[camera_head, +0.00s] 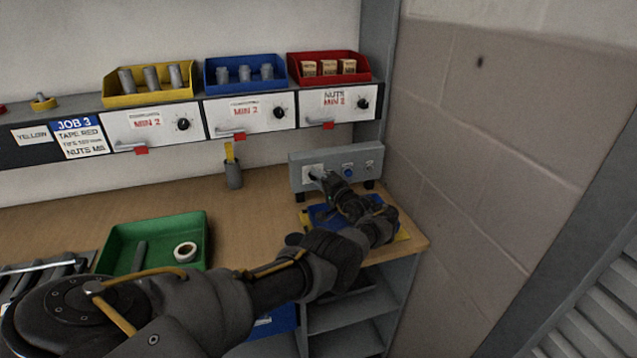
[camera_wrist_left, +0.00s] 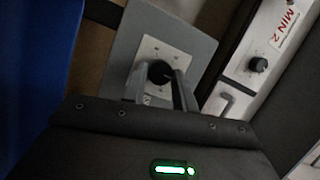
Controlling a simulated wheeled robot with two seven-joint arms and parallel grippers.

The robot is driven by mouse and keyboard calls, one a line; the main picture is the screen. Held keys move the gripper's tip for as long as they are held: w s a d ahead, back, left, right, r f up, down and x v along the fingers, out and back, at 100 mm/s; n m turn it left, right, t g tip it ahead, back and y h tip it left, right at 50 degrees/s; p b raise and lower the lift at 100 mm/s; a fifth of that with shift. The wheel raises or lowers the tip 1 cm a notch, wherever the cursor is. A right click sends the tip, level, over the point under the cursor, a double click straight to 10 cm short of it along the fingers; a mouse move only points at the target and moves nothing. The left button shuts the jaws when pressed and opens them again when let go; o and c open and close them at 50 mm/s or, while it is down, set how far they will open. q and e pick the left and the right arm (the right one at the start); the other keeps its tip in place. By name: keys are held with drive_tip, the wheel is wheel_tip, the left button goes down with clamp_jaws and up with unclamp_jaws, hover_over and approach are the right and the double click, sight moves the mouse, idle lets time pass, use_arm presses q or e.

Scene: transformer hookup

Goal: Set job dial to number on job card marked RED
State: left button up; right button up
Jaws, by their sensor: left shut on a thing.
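The grey control box (camera_head: 334,159) stands at the right end of the bench. The job dial, a black knob (camera_wrist_left: 160,72) on a white plate (camera_wrist_left: 149,50), is on its front. My left gripper (camera_head: 320,177) is shut on the knob, with a finger on each side in the left wrist view (camera_wrist_left: 158,88). The dial's numbers and pointer are too small or hidden to read. A job card (camera_head: 79,138) on the shelf front reads "JOB 3" and "TAPE RED", with ties and nuts lines below. My right gripper is not in view.
A blue button (camera_head: 347,169) and another small control sit right of the dial. Yellow (camera_head: 150,98), blue (camera_head: 245,86) and red (camera_head: 330,82) bins stand above drawers with knobs. A green tray (camera_head: 120,235) holds a tape roll (camera_head: 185,252). A wall closes the right side.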

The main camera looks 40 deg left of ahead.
use_arm(q)
drive_tip(key=shift+r, duration=0.1)
idle(0.3)
drive_tip(key=o, duration=1)
drive_tip(key=shift+a, duration=0.1)
drive_tip(key=p+v, duration=0.1)
drive_tip(key=v, duration=1)
drive_tip(key=shift+a, duration=0.1)
